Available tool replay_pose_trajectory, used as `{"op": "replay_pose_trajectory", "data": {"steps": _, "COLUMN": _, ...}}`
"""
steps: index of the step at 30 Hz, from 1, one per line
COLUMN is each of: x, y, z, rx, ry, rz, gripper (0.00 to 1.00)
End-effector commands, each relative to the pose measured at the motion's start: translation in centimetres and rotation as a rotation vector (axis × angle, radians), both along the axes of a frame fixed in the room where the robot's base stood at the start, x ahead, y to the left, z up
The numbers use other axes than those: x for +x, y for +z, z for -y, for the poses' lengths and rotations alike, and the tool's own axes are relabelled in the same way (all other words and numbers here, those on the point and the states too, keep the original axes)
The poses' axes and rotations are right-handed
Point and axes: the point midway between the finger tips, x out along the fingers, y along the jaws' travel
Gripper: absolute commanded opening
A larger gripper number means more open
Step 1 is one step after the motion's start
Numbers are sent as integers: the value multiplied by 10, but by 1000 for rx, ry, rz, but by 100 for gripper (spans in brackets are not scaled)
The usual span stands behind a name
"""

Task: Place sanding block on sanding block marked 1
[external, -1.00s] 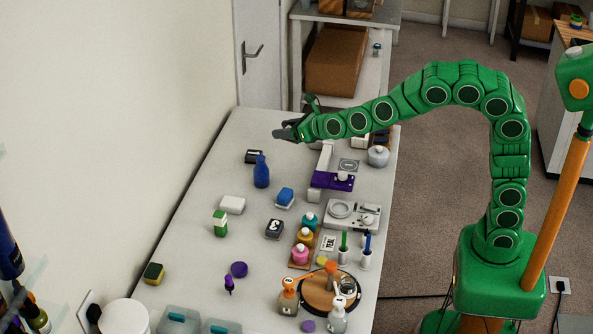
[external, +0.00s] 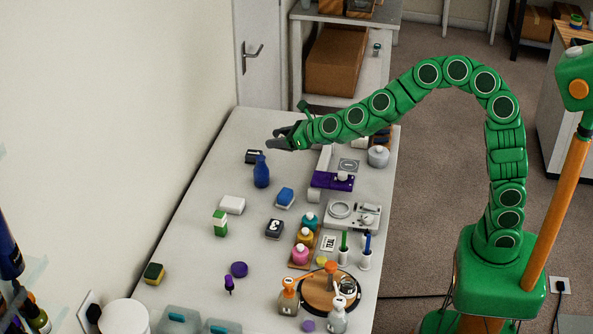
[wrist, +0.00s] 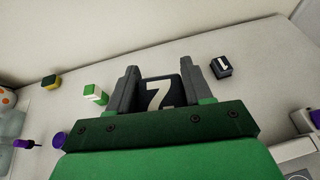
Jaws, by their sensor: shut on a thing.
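My gripper (external: 277,141) is shut on a dark sanding block marked 7 (wrist: 160,92), held between the two grey fingers in the wrist view. In the external view I cannot make out the held block among the dark fingers. The sanding block marked 1 (wrist: 221,67) is dark with a white label and lies on the table, up and right of the gripper in the wrist view. In the external view a dark block at the table's far left, probably this one (external: 254,156), lies just below and left of the gripper. Its top looks clear.
The wall borders the table's left side.

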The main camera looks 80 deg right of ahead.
Motion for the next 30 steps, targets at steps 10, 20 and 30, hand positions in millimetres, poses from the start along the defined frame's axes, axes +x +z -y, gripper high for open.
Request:
{"op": "replay_pose_trajectory", "data": {"steps": 10, "x": 9, "y": -7, "z": 1, "rx": 5, "ry": 80, "rz": 3, "gripper": 19}}
{"op": "replay_pose_trajectory", "data": {"steps": 20, "x": 16, "y": -13, "z": 3, "rx": 4, "ry": 185, "rz": 3, "gripper": 19}}
{"op": "replay_pose_trajectory", "data": {"steps": 30, "x": 24, "y": -14, "z": 9, "rx": 1, "ry": 307, "rz": 0, "gripper": 19}}
